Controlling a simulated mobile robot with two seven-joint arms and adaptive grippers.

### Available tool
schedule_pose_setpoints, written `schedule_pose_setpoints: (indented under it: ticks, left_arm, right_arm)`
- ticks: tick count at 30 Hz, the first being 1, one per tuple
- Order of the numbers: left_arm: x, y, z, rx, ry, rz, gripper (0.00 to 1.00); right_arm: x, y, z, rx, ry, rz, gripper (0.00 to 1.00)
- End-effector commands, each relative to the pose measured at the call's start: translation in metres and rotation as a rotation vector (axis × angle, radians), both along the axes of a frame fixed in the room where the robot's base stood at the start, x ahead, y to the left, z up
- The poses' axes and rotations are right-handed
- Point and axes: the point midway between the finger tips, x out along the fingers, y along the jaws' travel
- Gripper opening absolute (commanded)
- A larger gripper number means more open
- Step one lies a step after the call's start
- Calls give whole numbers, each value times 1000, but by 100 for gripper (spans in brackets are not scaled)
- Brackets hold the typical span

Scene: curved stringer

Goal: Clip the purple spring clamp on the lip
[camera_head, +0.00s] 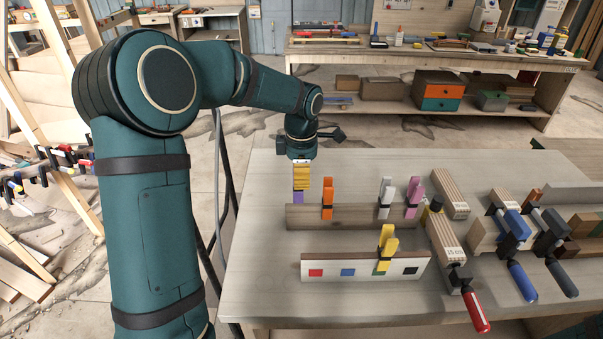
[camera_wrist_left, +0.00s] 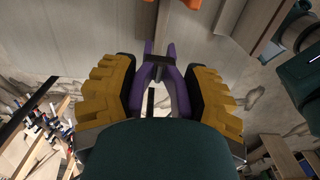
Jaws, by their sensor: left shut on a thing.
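My left gripper (camera_head: 301,176) has yellow fingers and hangs over the near table, above the left end of the rear board. It is shut on the purple spring clamp (camera_head: 298,197), which points down beneath the fingers. In the left wrist view the purple clamp (camera_wrist_left: 168,75) sits between the two yellow fingers (camera_wrist_left: 160,92). The rear upright board (camera_head: 350,216) carries an orange clamp (camera_head: 327,198), a white clamp (camera_head: 385,197) and a pink clamp (camera_head: 414,196). Whether the purple clamp touches the rear board is unclear.
Wood blocks (camera_head: 447,190) and bar clamps with red (camera_head: 476,312) and blue (camera_head: 522,282) handles crowd the table's right side. The table's left front (camera_head: 262,290) is clear. A workbench (camera_head: 430,55) stands behind.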

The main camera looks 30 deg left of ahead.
Motion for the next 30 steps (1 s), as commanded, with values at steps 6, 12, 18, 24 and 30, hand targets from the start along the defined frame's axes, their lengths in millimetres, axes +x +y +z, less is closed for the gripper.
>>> schedule_pose_setpoints:
  ticks: [6,12,18,24,30]
  left_arm:
    - [0,-1,-15,0,0,-1,7]
    - [0,0,-15,0,0,-1,7]
    - [0,0,-16,1,1,-1,7]
    - [0,0,-17,0,0,-1,7]
    - [0,0,-18,0,0,-1,7]
  right_arm:
    - [0,1,-13,-2,0,0,47]
    - [0,1,-13,-3,1,0,47]
    - [0,1,-13,-3,1,0,47]
    - [0,1,-14,-2,0,0,47]
    - [0,1,-14,-2,0,0,47]
